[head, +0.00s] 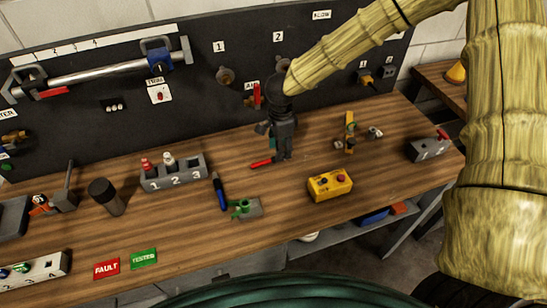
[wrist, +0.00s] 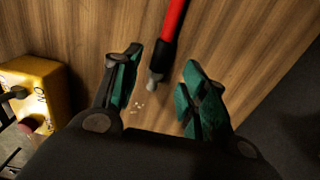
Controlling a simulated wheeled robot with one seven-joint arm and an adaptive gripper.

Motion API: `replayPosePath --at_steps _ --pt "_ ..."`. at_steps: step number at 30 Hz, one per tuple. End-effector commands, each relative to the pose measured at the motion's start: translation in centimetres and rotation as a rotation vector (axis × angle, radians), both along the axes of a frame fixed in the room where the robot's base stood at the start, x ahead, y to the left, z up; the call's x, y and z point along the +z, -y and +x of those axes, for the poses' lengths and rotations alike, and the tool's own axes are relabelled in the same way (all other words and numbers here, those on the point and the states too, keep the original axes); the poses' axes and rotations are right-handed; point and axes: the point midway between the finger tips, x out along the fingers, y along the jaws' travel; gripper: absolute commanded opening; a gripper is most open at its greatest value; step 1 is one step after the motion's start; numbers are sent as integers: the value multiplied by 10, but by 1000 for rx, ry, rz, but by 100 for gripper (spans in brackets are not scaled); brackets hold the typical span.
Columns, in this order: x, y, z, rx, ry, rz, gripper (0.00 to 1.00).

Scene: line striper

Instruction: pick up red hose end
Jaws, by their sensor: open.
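The red hose end (wrist: 172,22) is a red rod-like piece with a grey tip (wrist: 155,78). In the wrist view it comes in from the top edge, and its tip lies between my open fingers without visible contact. In the head view a short red piece (head: 262,163), seemingly the same hose end, lies on the wooden bench just left of my gripper. My gripper (wrist: 160,70) is open and empty, with teal pads, and points down close to the bench. In the head view my gripper (head: 279,150) partly hides its own fingertips and the grey tip.
A yellow button box (head: 330,185) stands to the right and front. A blue marker (head: 219,191) and a green clamp-like part (head: 243,208) lie front left. A numbered grey holder (head: 173,175) stands further left. A black panel (head: 215,110) rises behind. Bench between is clear.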

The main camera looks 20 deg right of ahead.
Motion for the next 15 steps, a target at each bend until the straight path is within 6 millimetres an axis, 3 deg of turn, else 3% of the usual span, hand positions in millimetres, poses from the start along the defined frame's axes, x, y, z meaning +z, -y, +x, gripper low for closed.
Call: replayPosePath --at_steps 9,15 --pt "-32 -2 1 3 -2 0 43" --pt "-37 -1 1 2 -1 1 43"
